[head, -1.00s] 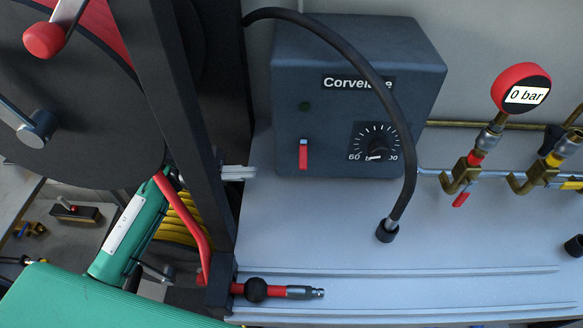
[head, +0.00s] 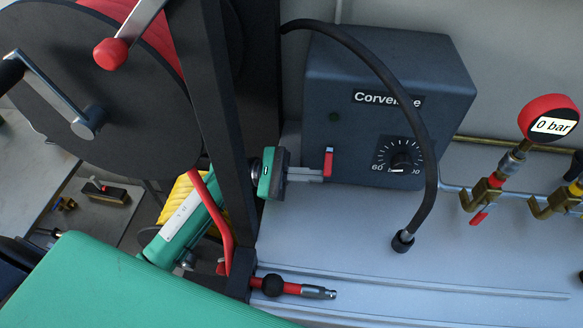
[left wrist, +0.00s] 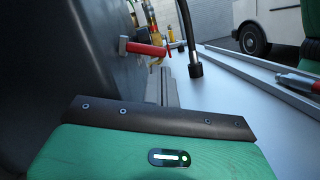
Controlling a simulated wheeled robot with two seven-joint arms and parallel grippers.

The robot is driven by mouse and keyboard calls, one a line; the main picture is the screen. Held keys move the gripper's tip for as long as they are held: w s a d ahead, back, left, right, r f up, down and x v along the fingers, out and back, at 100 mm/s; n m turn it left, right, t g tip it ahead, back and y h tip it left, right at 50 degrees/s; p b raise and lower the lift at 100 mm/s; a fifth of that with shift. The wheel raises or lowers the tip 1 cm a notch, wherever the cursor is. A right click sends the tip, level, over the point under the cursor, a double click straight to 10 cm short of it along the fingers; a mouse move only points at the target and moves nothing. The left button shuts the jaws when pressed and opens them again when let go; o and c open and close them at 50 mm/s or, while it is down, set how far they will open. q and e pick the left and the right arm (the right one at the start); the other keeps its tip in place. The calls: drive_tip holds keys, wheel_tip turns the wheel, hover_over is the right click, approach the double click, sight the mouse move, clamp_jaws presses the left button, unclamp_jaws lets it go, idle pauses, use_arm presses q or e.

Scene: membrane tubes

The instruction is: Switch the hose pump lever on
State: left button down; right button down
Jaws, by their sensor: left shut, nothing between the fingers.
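The hose pump is a dark blue-grey box (head: 450,85) on the pale bench. Its red lever (head: 328,161) is on the lower left of the front face, left of the dial (head: 401,159). In the left wrist view the red lever (left wrist: 148,48) sticks out from the box, above and ahead of the fingers (left wrist: 166,88). My right gripper is not in view.
A hose reel (head: 60,110) and dark upright post (head: 228,140) stand left, close to my left arm. A black hose (head: 425,135) arches in front of the pump. A red-tipped nozzle (head: 295,288) lies in front. The gauge (head: 548,120) reads 0 bar.

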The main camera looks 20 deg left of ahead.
use_arm(q)
drive_tip(key=shift+d, duration=0.4)
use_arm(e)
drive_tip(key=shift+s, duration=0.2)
